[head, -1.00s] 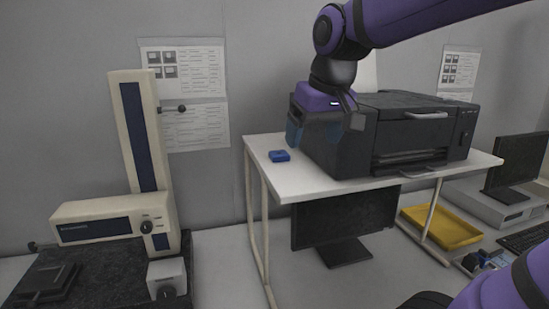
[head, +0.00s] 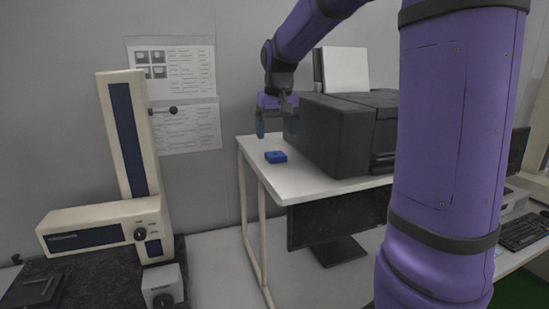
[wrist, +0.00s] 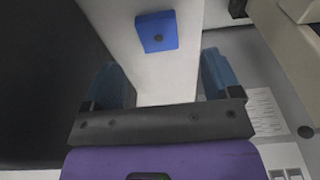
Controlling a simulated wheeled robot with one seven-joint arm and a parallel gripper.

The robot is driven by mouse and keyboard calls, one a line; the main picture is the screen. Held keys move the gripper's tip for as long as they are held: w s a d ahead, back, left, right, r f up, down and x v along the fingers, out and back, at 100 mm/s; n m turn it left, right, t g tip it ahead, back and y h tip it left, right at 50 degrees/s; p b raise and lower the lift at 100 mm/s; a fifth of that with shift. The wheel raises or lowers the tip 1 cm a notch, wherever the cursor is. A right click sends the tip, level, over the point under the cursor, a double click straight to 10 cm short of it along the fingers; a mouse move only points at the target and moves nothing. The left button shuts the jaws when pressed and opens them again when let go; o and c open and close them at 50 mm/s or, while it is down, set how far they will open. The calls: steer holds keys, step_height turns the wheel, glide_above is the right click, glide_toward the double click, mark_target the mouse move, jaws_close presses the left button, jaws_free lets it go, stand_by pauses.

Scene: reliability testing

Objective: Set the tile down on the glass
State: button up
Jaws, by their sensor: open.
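A small blue square block with a dark round spot on top, which looks like the tile (head: 276,157), lies on the white tabletop (head: 310,187) left of the printer. It also shows in the wrist view (wrist: 156,32), beyond the fingers. My gripper (head: 276,126) has its blue fingers (wrist: 163,80) spread, with nothing between them. It hangs above the tabletop, over and apart from the block. The black printer or scanner (head: 325,137) stands close to the right of the block, its top closed. I cannot make out any glass.
A cream measuring column (head: 127,135) stands at the left on a dark base. A monitor (head: 335,225) sits under the table. A white panel (head: 345,69) stands upright behind the printer. My arm hides the table's right part.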

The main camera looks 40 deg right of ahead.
mark_target(276, 154)
steer(key=shift+w+d+f, duration=0.1)
steer(key=shift+w+f, duration=0.1)
steer(key=shift+f, duration=0.95)
steer(key=shift+w+d+f, duration=0.1)
steer(key=shift+w+f, duration=0.05)
steer(key=shift+f, duration=0.95)
steer(key=shift+w+d+f, duration=0.1)
steer(key=shift+w+f, duration=0.1)
steer(key=shift+f, duration=0.95)
steer(key=c, duration=1.1)
steer(key=shift+r, duration=0.1)
